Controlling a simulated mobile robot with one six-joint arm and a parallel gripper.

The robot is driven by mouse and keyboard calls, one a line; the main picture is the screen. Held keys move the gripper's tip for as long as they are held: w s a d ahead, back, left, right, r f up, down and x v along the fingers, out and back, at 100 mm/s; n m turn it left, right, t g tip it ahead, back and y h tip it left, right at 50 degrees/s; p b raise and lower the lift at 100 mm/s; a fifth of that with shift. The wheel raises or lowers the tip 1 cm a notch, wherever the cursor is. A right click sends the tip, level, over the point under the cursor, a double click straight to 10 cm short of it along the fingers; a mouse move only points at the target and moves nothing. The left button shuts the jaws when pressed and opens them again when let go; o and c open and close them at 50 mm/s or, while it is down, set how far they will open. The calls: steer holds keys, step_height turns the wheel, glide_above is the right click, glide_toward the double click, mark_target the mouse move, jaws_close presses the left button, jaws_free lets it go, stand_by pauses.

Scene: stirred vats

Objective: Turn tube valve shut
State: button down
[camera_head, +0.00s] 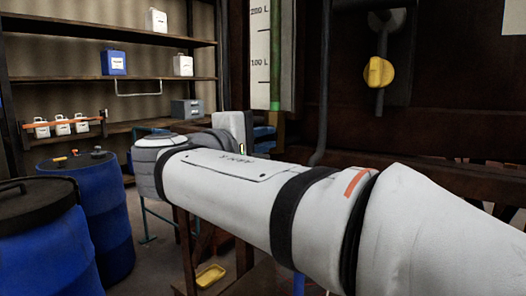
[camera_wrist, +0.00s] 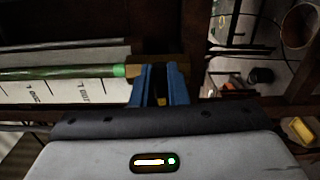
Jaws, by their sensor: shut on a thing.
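The level tube (camera_wrist: 60,72) with green liquid runs beside a white scale in the wrist view. It ends at a dark brass-coloured valve block (camera_wrist: 178,60). My gripper's blue fingers (camera_wrist: 160,75) are at this block, shut on the tube valve's handle. Only a small yellowish piece shows between the fingers, so the handle's angle is hard to tell. In the head view the tube (camera_head: 275,55) stands upright, with the valve block (camera_head: 272,118) at its foot. My arm hides most of the gripper there.
A separate yellow knob (camera_head: 379,72) sits on the dark vat wall at right. Blue drums (camera_head: 95,200) stand at left, before a shelf (camera_head: 110,79) with several containers. A yellow tray (camera_head: 210,276) lies low down. My arm crosses the middle.

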steer(key=shift+f+m+b, duration=0.2)
steer(key=shift+m+b, duration=0.15)
steer(key=shift+m, duration=0.15)
steer(key=c, duration=1.4)
jaws_free()
steer(key=shift+r, duration=0.1)
steer(key=shift+c, duration=0.2)
steer(key=shift+s, duration=0.1)
steer(key=p+v, duration=0.1)
steer(key=v, duration=0.6)
steer(key=shift+s+a+p, duration=0.25)
steer(key=shift+s+p, duration=0.05)
steer(key=shift+s, duration=0.05)
